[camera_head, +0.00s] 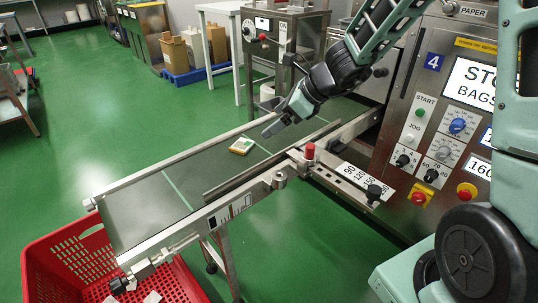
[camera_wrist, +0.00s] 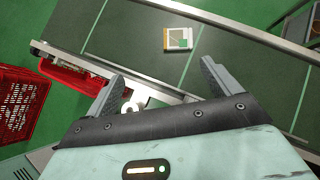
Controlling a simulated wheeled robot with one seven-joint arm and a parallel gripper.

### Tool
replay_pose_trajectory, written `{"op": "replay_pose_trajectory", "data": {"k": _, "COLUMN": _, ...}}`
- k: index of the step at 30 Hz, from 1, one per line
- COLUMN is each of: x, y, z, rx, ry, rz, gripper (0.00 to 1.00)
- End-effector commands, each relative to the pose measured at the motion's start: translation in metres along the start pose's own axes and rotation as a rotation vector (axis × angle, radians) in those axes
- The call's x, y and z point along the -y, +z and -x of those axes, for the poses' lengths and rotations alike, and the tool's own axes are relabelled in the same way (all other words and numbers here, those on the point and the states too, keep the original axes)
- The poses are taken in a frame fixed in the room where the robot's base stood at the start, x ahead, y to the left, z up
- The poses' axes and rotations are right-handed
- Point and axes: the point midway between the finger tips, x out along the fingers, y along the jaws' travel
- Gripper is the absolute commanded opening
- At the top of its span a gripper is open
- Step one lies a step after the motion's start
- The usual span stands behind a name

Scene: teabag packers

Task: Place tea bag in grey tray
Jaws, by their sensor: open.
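The tea bag (camera_head: 241,146), a small flat packet in white, yellow and green, lies on the dark conveyor belt (camera_head: 140,208). In the wrist view the tea bag (camera_wrist: 178,38) lies flat ahead of my gripper (camera_wrist: 162,72), between the lines of the two fingers. The fingers are apart with nothing between them. In the head view my gripper (camera_head: 272,125) is above the belt, right of and beyond the tea bag, not touching it.
A red crate (camera_head: 60,252) with white pieces in it stands below the belt's near end. A metal rail (camera_head: 240,188) with a red knob (camera_head: 310,151) edges the belt. The control machine (camera_head: 440,120) is at the right. Green floor is open at the left.

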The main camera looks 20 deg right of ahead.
Motion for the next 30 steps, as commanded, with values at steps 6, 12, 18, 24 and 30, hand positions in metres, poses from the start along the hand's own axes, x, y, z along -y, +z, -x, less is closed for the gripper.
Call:
{"op": "replay_pose_trajectory", "data": {"k": 6, "x": 0.027, "y": -0.015, "z": -0.011, "rx": 0.02, "ry": -0.057, "rz": -0.16, "gripper": 0.89}}
{"op": "replay_pose_trajectory", "data": {"k": 12, "x": 0.029, "y": -0.015, "z": -0.051, "rx": 0.019, "ry": -0.055, "rz": -0.158, "gripper": 0.89}}
{"op": "replay_pose_trajectory", "data": {"k": 18, "x": 0.03, "y": -0.014, "z": -0.093, "rx": 0.02, "ry": -0.054, "rz": -0.154, "gripper": 0.89}}
{"op": "replay_pose_trajectory", "data": {"k": 24, "x": 0.032, "y": -0.012, "z": -0.118, "rx": 0.019, "ry": -0.055, "rz": -0.154, "gripper": 0.89}}
{"op": "replay_pose_trajectory", "data": {"k": 30, "x": 0.032, "y": -0.01, "z": -0.131, "rx": 0.018, "ry": -0.055, "rz": -0.153, "gripper": 0.89}}
